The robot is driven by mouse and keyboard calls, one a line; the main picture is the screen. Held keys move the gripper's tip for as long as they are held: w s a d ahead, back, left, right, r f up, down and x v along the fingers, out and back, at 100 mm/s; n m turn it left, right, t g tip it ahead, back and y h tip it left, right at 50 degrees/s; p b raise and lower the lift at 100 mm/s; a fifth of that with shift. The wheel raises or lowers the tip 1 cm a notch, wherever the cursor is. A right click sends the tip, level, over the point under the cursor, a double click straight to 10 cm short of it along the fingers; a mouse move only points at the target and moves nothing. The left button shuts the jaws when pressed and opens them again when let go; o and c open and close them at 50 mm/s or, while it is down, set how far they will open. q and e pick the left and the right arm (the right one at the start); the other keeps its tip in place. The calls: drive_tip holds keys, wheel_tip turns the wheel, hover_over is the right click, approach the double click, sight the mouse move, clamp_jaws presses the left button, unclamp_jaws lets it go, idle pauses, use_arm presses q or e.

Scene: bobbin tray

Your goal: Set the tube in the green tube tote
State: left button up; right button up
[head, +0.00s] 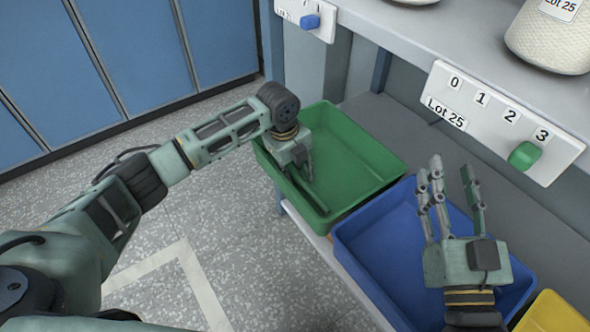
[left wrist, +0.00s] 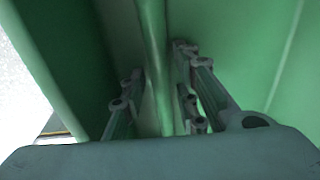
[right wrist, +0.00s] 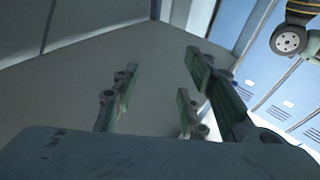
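The green tube tote (head: 350,150) stands left of a blue tote. My left gripper (head: 309,180) reaches down inside it, near its left wall. A slim, dark green tube (head: 316,196) slants along the tote's inside below the fingers. In the left wrist view, the tube (left wrist: 155,60) runs between the fingers of my left gripper (left wrist: 158,85), with what look like small gaps on both sides. The tube's far end is out of that view. My right gripper (head: 450,190) is open and empty above the blue tote; its spread fingers also show in the right wrist view (right wrist: 158,85).
The blue tote (head: 375,255) and a yellow tote (head: 552,315) continue the row to the right. A shelf (head: 440,40) with a Lot 25 number strip (head: 500,115) and a white bobbin (head: 550,38) overhangs behind. Blue lockers (head: 140,55) stand at the left.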

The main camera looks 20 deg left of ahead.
use_arm(q)
drive_tip(key=shift+o, duration=0.4)
drive_tip(key=shift+r, duration=0.15)
drive_tip(key=shift+r, duration=0.35)
drive_tip(key=r, duration=0.1)
drive_tip(key=r+p, duration=0.1)
drive_tip(key=r, duration=0.1)
drive_tip(key=r+p, duration=0.1)
drive_tip(key=r, duration=0.1)
drive_tip(key=shift+s+a+r, duration=0.1)
drive_tip(key=shift+s+a, duration=0.15)
drive_tip(key=shift+a, duration=0.05)
wheel_tip(320, 180, up, 6)
drive_tip(key=p, duration=0.2)
drive_tip(key=shift+s+a, duration=0.35)
drive_tip(key=shift+s, duration=0.05)
use_arm(e)
drive_tip(key=s+d+f+g+h, duration=0.1)
drive_tip(key=s+d+f+g, duration=0.1)
drive_tip(key=f+g, duration=0.3)
drive_tip(key=s+d+f+g+h, duration=0.2)
drive_tip(key=f+g, duration=0.3)
drive_tip(key=f, duration=0.7)
drive_tip(key=shift+s+f, duration=0.2)
drive_tip(key=shift+s, duration=0.65)
